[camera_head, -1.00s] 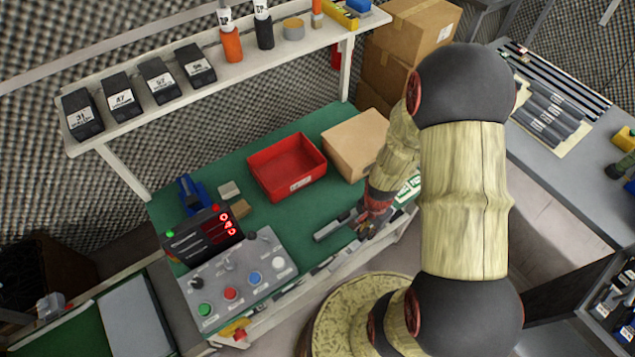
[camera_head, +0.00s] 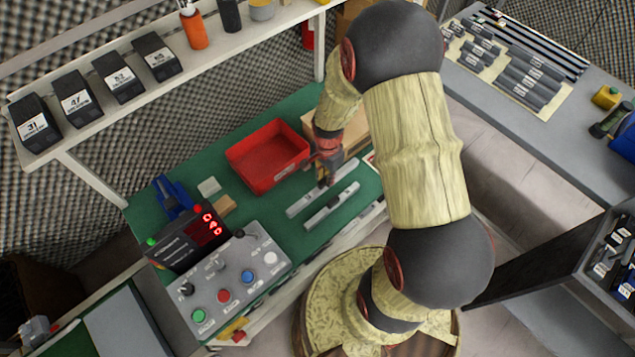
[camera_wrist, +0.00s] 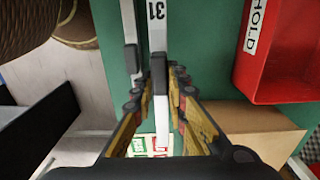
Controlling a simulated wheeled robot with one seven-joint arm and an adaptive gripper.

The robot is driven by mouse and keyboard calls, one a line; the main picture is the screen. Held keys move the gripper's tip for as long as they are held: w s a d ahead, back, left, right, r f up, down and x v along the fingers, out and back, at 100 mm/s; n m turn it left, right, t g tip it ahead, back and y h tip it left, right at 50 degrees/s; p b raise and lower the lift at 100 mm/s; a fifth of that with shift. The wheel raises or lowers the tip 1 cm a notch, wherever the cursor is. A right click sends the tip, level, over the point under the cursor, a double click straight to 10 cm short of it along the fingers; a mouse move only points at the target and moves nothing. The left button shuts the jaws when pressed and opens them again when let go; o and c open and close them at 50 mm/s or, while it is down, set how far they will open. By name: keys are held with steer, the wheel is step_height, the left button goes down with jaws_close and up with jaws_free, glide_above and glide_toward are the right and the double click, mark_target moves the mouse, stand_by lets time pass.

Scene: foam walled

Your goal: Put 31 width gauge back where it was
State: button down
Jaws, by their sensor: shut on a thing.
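The 31 width gauge (camera_wrist: 157,35) is a long pale bar with "31" printed on it. In the wrist view it lies between the fingers of my gripper (camera_wrist: 157,92), which is shut on it. In the head view my gripper (camera_head: 324,178) points down at the 31 width gauge (camera_head: 302,204), low over the green bench; I cannot tell whether the bar touches the bench. A second similar bar (camera_head: 332,206) lies alongside, apart from it, on the side away from the red bin. My fingers and wrist hide part of the held gauge.
The red bin (camera_head: 236,166) and a cardboard box (camera_head: 308,122) stand close to my gripper. A control panel (camera_head: 237,282) is at the bench's front left. Black boxes, one labelled 31 (camera_head: 34,127), line the shelf. Labelled grey pieces (camera_head: 526,78) lie on the right table.

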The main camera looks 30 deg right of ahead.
steer(key=shift+w+a+f+b, duration=0.15)
steer(key=shift+w+f+b, duration=0.5)
steer(key=shift+f, duration=0.5)
steer(key=shift+w+a+f+b, duration=0.1)
steer(key=shift+w+f+b, duration=0.55)
steer(key=shift+f, duration=0.5)
steer(key=shift+w+a+f+b, duration=0.15)
steer(key=shift+w+f+b, duration=0.3)
steer(key=shift+w+f, duration=0.55)
steer(key=shift+s+f, duration=0.2)
steer(key=shift+f, duration=0.1)
steer(key=c, duration=1.8)
jaws_free()
steer(key=shift+o, duration=0.2)
